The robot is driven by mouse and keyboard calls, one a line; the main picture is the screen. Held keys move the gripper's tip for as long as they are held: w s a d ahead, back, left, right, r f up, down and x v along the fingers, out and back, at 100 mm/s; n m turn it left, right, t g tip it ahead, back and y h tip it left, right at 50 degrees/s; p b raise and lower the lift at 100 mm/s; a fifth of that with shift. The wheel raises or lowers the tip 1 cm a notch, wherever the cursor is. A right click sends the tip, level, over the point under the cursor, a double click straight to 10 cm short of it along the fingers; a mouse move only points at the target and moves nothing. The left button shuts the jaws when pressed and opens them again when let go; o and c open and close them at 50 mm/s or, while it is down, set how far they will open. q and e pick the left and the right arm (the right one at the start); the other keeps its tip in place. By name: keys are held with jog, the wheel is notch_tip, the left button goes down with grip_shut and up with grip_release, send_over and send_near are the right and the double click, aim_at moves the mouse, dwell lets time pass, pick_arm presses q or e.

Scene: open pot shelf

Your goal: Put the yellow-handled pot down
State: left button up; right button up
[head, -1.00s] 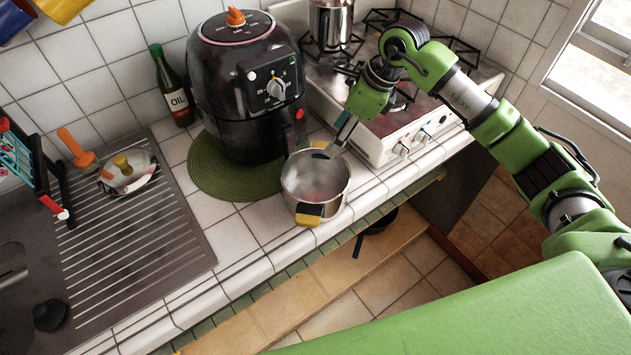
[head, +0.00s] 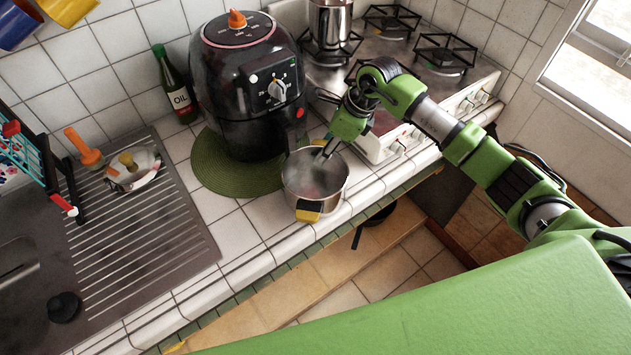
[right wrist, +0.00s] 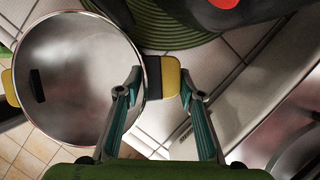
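The steel pot (head: 315,183) with yellow handles appears to stand upright on the tiled counter near its front edge, empty. One yellow-and-black handle (head: 308,210) points to the front edge; the other is largely hidden by my right gripper (head: 328,148). In the right wrist view the pot (right wrist: 75,80) fills the left side. The near handle (right wrist: 171,77) lies between the spread fingertips of my right gripper (right wrist: 161,76); the left finger overlaps the pot's rim. The fingers look open, with gaps beside the handle. My left gripper is not in view.
A black air fryer (head: 255,85) on a green round mat (head: 215,170) stands behind the pot. The stove (head: 430,75) with another pot (head: 330,22) is at the right. The sink drainboard (head: 140,235) is at the left. Free tiles (head: 235,235) lie left of the pot.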

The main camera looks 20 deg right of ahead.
grip_shut()
jog(key=shift+r, duration=0.1)
jog(key=shift+r, duration=0.1)
